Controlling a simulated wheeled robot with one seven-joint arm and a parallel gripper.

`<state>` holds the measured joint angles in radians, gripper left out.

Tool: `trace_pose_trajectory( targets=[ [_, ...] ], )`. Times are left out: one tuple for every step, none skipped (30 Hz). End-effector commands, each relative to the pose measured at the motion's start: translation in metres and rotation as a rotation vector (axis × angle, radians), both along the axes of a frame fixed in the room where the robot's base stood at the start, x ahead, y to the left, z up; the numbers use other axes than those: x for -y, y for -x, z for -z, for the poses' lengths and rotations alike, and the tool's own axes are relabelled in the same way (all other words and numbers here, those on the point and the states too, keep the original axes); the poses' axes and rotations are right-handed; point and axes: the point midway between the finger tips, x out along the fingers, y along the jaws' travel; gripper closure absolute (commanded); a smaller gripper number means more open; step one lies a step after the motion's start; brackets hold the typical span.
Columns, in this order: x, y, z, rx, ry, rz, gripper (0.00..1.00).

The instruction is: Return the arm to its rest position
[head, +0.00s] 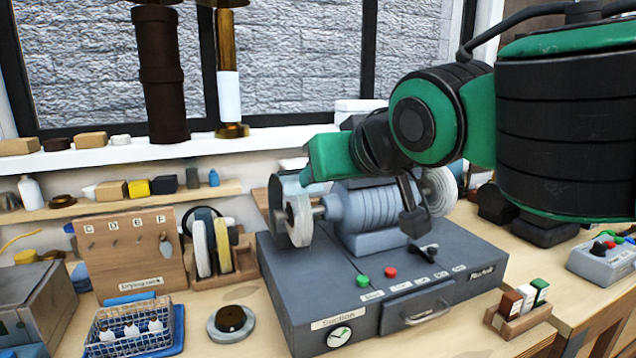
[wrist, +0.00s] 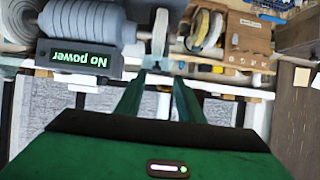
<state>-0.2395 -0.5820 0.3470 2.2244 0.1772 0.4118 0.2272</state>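My gripper (head: 308,170) is the green end of my arm in the head view. It hangs above the left buffing wheel of the grey polishing machine (head: 365,208) and points left. In the wrist view two dark green fingers of my gripper (wrist: 161,80) stand apart with a gap between them, and I see nothing held. My arm comes in from the upper right and hides part of the window and sill.
The machine's grey base (head: 300,280) has buttons, a lever and a drawer. A peg board (head: 128,255), a blue-lined wire basket (head: 130,325) and a round dish (head: 232,322) stand to its left. A brown column (head: 160,75) and brass lamp stem (head: 228,60) stand on the sill.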

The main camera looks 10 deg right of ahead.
Motion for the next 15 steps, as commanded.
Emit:
trace_pose_trajectory(
  targets=[
    [0.0005,0.0033,-0.0024,0.002,-0.001,-0.001,0.65],
    [0.0008,0.0046,-0.0031,0.002,-0.001,-0.001,0.65],
    [0.0010,0.0057,-0.0038,0.002,-0.001,-0.001,0.65],
    [0.0010,0.0064,-0.0043,0.002,-0.001,-0.001,0.65],
    [0.0011,0.0069,-0.0046,0.002,-0.001,-0.001,0.65],
    [0.0012,0.0073,-0.0049,0.003,-0.002,-0.002,0.65],
    [0.0012,0.0074,-0.0050,0.003,-0.002,-0.002,0.65],
    [0.0011,0.0075,-0.0050,0.003,-0.002,-0.002,0.65],
    [0.0011,0.0074,-0.0051,0.003,-0.002,-0.002,0.65],
    [0.0011,0.0074,-0.0051,0.003,-0.002,-0.002,0.65],
    [0.0011,0.0074,-0.0051,0.003,-0.002,-0.002,0.65],
    [0.0011,0.0074,-0.0051,0.003,-0.002,-0.002,0.65],
    [0.0011,0.0074,-0.0051,0.003,-0.002,-0.002,0.65],
    [0.0015,0.0072,-0.0048,0.002,-0.001,-0.001,0.65],
    [0.0035,0.0064,-0.0035,-0.002,0.000,0.004,0.65]
  ],
)
